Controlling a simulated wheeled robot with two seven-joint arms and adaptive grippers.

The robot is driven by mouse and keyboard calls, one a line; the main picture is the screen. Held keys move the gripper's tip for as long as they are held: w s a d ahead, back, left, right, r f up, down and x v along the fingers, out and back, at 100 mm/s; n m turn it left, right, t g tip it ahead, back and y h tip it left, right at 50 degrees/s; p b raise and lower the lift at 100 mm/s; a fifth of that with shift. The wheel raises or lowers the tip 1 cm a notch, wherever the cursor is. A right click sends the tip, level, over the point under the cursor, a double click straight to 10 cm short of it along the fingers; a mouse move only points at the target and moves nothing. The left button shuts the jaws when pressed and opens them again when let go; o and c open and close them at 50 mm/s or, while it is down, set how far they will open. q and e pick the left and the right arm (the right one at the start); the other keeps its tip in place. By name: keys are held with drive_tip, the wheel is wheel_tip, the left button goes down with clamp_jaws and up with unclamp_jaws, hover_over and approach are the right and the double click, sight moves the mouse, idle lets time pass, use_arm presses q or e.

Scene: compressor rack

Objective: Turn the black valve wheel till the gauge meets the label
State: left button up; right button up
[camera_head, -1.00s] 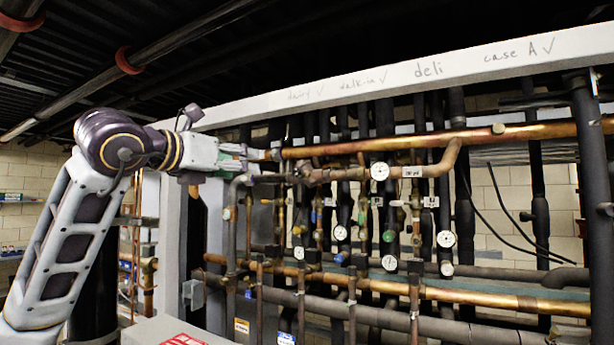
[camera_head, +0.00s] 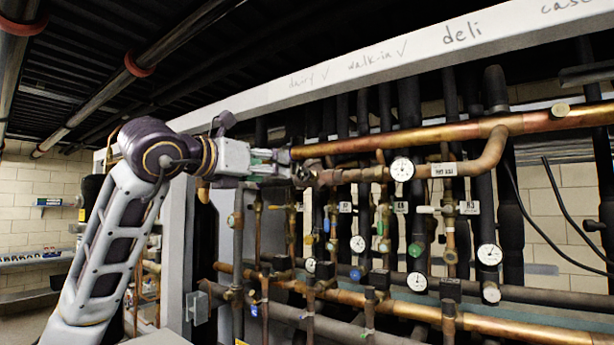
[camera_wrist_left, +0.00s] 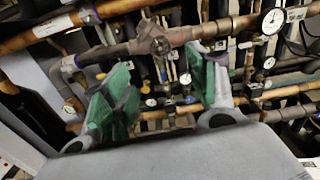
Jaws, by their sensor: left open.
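My left gripper (camera_head: 284,164) reaches in from the left at the left end of the upper copper pipe. In the left wrist view its green-padded fingers (camera_wrist_left: 160,82) are apart, with nothing held between them. A dark valve (camera_head: 304,174) is just beyond the fingertips; it also shows in the wrist view as a brownish valve body (camera_wrist_left: 156,42) ahead of the gap. A distinct black wheel is hard to make out. A white round gauge (camera_head: 402,169) is on the pipe to the right, beside a white label (camera_head: 443,170). The needle is too small to read. My right gripper is out of view.
Copper pipes (camera_head: 470,132) and dark vertical pipes crowd the rack, with several more gauges (camera_head: 489,254) and small tags below. A white beam (camera_head: 340,70) with handwriting crosses above. A grey post (camera_head: 177,230) stands left of the valve.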

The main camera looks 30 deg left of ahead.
sight(302, 174)
use_arm(q)
drive_tip(key=w+p, duration=0.1)
drive_tip(key=w, duration=0.3)
drive_tip(key=w+d+p, duration=0.1)
drive_tip(key=w+p, duration=0.1)
drive_tip(key=w, duration=0.3)
drive_tip(key=w+p, duration=0.1)
drive_tip(key=w, duration=0.3)
drive_tip(key=shift+w+d, duration=0.15)
drive_tip(key=shift+d, duration=0.25)
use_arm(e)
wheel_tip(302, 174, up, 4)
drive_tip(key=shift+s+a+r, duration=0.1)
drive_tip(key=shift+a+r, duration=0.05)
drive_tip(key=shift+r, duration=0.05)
use_arm(q)
drive_tip(key=c, duration=1)
drive_tip(key=shift+c, duration=0.2)
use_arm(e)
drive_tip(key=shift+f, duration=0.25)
